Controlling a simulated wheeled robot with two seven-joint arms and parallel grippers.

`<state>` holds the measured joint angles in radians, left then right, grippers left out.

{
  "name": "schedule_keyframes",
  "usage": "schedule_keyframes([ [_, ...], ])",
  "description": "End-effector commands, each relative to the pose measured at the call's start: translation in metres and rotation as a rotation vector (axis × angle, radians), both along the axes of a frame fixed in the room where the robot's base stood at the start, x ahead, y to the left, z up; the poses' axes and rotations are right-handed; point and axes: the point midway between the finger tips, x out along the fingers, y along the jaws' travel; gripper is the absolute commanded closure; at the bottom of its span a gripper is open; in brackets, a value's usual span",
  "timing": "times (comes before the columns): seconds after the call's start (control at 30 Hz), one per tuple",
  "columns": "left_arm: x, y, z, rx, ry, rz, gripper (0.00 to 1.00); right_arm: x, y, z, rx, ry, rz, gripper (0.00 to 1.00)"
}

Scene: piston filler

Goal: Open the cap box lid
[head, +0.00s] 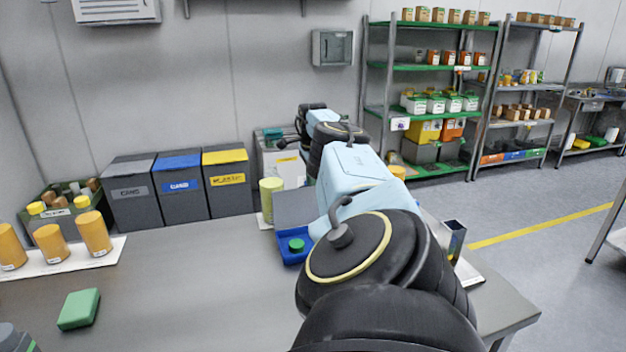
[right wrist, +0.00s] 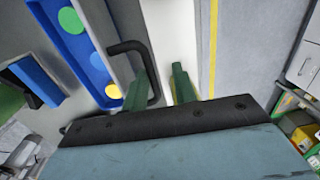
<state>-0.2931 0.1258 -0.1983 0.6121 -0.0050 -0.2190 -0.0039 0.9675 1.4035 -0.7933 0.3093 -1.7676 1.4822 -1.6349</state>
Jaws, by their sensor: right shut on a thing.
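The cap box is a blue tray (head: 290,258) on the table, partly hidden behind my right arm. A green cap (head: 296,245) shows in it. A grey panel that looks like its lid (head: 294,207) stands behind the tray. In the right wrist view the blue tray (right wrist: 66,52) is uncovered at the left, with green, blue and yellow round caps (right wrist: 98,76) inside. My right gripper (right wrist: 157,72) has its green fingers around a black bent handle (right wrist: 143,50) beside the tray. In the head view those fingers are hidden by my arm.
A pale yellow-green cylinder (head: 271,202) stands behind the tray. A small dark cup (head: 454,240) stands at the table's right. Orange cylinders (head: 95,233) stand on a white mat at the left, near a green block (head: 79,309). The table's middle left is clear.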

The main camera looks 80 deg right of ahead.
Motion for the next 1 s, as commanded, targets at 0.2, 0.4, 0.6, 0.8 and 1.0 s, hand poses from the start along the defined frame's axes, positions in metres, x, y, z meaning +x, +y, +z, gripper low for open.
schedule_keyframes([
  [0.2, 0.001, -0.003, 0.000, -0.004, -0.002, 0.001, 0.64, 0.004, 0.000, -0.001, -0.009, -0.008, 0.003, 0.69],
  [0.4, 0.001, -0.004, 0.000, -0.006, -0.002, 0.001, 0.64, 0.003, -0.001, 0.000, -0.010, -0.010, 0.001, 0.69],
  [0.6, 0.001, -0.004, 0.000, -0.005, -0.001, 0.001, 0.64, 0.002, -0.002, 0.001, -0.012, -0.011, 0.000, 0.69],
  [0.8, -0.001, -0.004, 0.007, -0.005, 0.002, 0.003, 0.64, 0.001, -0.002, 0.016, -0.015, -0.010, 0.000, 0.69],
  [1.0, -0.003, -0.015, 0.023, -0.020, 0.004, 0.010, 0.64, 0.000, 0.001, 0.058, -0.014, -0.014, 0.001, 0.69],
])
